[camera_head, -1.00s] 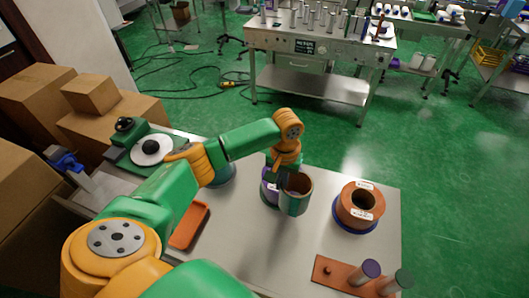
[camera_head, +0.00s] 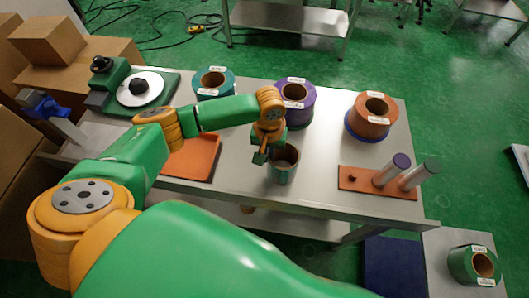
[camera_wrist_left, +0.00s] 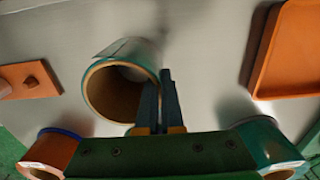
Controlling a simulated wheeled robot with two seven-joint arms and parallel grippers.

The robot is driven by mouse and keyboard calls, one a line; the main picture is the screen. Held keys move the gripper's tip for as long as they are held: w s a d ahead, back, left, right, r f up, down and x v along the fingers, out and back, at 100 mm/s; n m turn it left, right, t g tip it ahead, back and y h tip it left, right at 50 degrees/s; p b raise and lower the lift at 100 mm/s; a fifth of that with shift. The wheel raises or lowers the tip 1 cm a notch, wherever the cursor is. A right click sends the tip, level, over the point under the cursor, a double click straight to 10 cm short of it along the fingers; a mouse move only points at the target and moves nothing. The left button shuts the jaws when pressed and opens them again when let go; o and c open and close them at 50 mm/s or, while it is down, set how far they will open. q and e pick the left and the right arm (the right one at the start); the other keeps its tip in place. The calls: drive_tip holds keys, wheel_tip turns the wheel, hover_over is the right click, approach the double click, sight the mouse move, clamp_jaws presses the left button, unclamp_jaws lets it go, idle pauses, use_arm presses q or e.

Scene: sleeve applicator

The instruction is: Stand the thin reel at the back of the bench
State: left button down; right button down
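The thin reel (camera_head: 285,174) is a thin-walled teal cylinder with a brown core, upright near the front edge of the bench (camera_head: 240,172). My left gripper (camera_head: 268,155) is at its left side. In the left wrist view the fingers (camera_wrist_left: 161,105) are close together at the rim of the reel (camera_wrist_left: 92,97), with its wall between them. I cannot tell whether its base touches the bench. My right gripper is out of view.
Thick teal (camera_head: 214,91), purple (camera_head: 303,113) and orange (camera_head: 364,127) reels stand along the back. A peg board (camera_head: 357,182) is at front right, an orange tray (camera_head: 195,160) at left, a white-disc device (camera_head: 140,90) at back left. A green reel (camera_head: 462,265) sits lower right.

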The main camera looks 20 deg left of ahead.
use_arm(q)
drive_tip(key=c, duration=1.5)
unclamp_jaws()
drive_tip(key=shift+w+d, duration=0.1)
drive_tip(key=o, duration=0.4)
drive_tip(key=shift+d, duration=0.2)
drive_tip(key=shift+o, duration=0.2)
drive_tip(key=shift+d, duration=0.1)
drive_tip(key=shift+r, duration=0.15)
wheel_tip(320, 180, up, 12)
